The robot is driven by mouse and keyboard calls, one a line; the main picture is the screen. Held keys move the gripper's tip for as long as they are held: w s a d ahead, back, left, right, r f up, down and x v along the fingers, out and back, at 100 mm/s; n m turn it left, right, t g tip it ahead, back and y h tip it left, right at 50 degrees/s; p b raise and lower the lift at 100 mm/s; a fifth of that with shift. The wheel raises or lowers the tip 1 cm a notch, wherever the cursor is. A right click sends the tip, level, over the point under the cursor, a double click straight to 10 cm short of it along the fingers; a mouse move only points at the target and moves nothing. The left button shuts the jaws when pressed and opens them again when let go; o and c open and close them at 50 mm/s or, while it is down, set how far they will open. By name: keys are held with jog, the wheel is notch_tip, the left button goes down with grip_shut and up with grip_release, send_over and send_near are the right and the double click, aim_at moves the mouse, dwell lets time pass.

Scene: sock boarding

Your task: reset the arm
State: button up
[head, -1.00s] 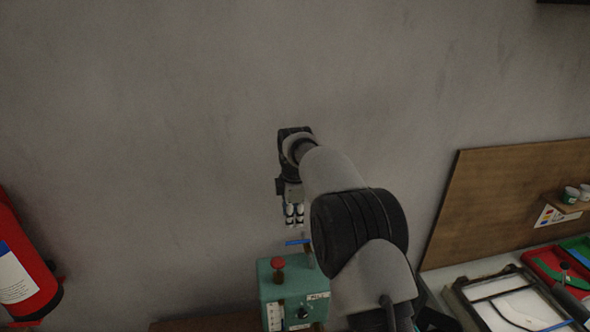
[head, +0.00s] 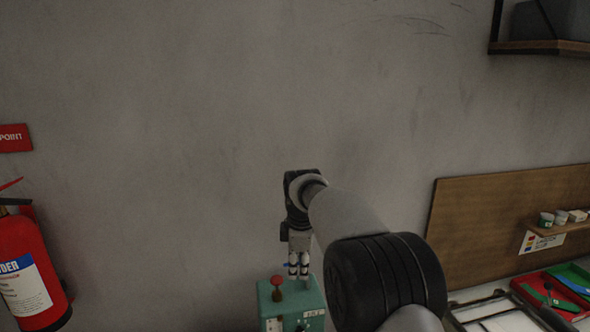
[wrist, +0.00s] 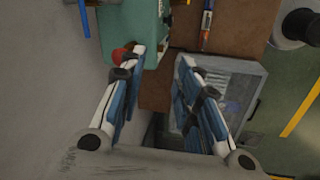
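My gripper (head: 298,274) hangs from the end of my arm near the grey wall, just above or behind a green machine box (head: 290,307) in the head view. In the wrist view my gripper (wrist: 160,62) has its two blue-padded fingers spread apart, with nothing between them. The green machine's body (wrist: 135,22) shows beyond the left fingertip, with its red knob (wrist: 118,54) close by that tip. I cannot tell whether they touch. The red knob also shows in the head view (head: 277,287).
A red fire extinguisher (head: 32,270) is at left. A wooden board (head: 480,220) and worktop with a framed screen (head: 500,318) and red tray (head: 540,302) are at right. A shelf (head: 540,47) is at upper right. A grey bin (wrist: 245,75) stands below my fingers.

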jog(key=s+d+r+m+b, duration=0.1)
jog(key=s+d+m+b, duration=0.2)
jog(key=s, duration=0.4)
jog(key=s+d+r+m+t+b, duration=0.1)
jog(key=s+d+m+b, duration=0.2)
jog(key=s, duration=0.3)
jog(key=s+d+r+m+b, duration=0.1)
jog(key=s+d+m+b, duration=0.2)
jog(key=s, duration=0.4)
jog(key=s+d+f+m+b, duration=0.2)
jog(key=s+f+m+b, duration=0.2)
jog(key=s+f, duration=0.3)
jog(key=s+d+f+m+t+b, duration=0.1)
jog(key=s+f+m+b, duration=0.3)
jog(key=s+f, duration=0.4)
jog(key=s+d+m, duration=0.1)
jog(key=s, duration=0.6)
jog(key=shift+s+f+b, duration=0.2)
jog(key=shift+s+b, duration=0.05)
jog(key=shift+b, duration=0.15)
jog(key=shift+d, duration=0.1)
